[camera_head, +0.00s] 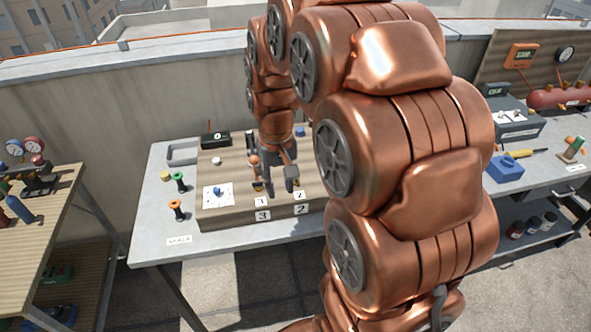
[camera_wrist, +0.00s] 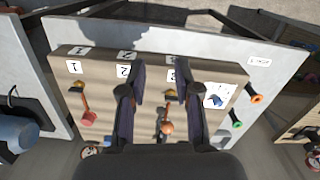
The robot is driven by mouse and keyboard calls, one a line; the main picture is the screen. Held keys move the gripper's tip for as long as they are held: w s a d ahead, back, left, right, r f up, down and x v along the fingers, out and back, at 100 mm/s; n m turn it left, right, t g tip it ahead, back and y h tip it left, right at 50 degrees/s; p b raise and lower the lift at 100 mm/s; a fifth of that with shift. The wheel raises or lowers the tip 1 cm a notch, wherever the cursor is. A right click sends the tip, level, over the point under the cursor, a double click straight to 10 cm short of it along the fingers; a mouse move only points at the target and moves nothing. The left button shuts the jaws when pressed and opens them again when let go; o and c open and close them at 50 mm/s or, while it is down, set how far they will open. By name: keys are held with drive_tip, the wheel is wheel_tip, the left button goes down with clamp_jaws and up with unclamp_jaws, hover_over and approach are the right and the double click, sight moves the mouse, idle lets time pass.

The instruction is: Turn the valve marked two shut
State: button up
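My gripper (camera_head: 280,187) hangs over the wooden valve board (camera_head: 232,218). In the wrist view, its two fingers (camera_wrist: 160,74) are apart, with nothing gripped. The valve marked 2 is mostly hidden behind the left finger; only a bit of its brass body (camera_wrist: 120,90) shows, under the "2" label (camera_wrist: 124,71). Its handle cannot be made out. The valve marked 3, with an orange-knobbed handle (camera_wrist: 166,128), shows between the fingers; its label (camera_wrist: 172,75) is partly covered. The valve marked 1, with a red-ended lever (camera_wrist: 88,117), stands clear at left. Contact cannot be told.
The board lies on a grey table (camera_head: 160,225). A white card with a blue piece (camera_head: 218,195) lies on the board. A concrete parapet (camera_head: 80,110) stands behind.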

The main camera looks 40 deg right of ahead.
drive_tip(key=shift+m+t, duration=0.3)
drive_tip(key=shift+m, duration=0.6)
drive_tip(key=w+d+f, duration=0.1)
drive_tip(key=w+d, duration=0.2)
drive_tip(key=d, duration=0.1)
drive_tip(key=w+d+f+p, duration=0.1)
drive_tip(key=w+d, duration=0.2)
drive_tip(key=w+d+f, duration=0.1)
drive_tip(key=w+d, duration=0.3)
drive_tip(key=shift+d+p, duration=0.3)
drive_tip(key=shift+p, duration=0.05)
drive_tip(key=shift+f+p, duration=1.3)
drive_tip(key=shift+f, duration=2.65)
drive_tip(key=shift+c, duration=0.4)
clamp_jaws()
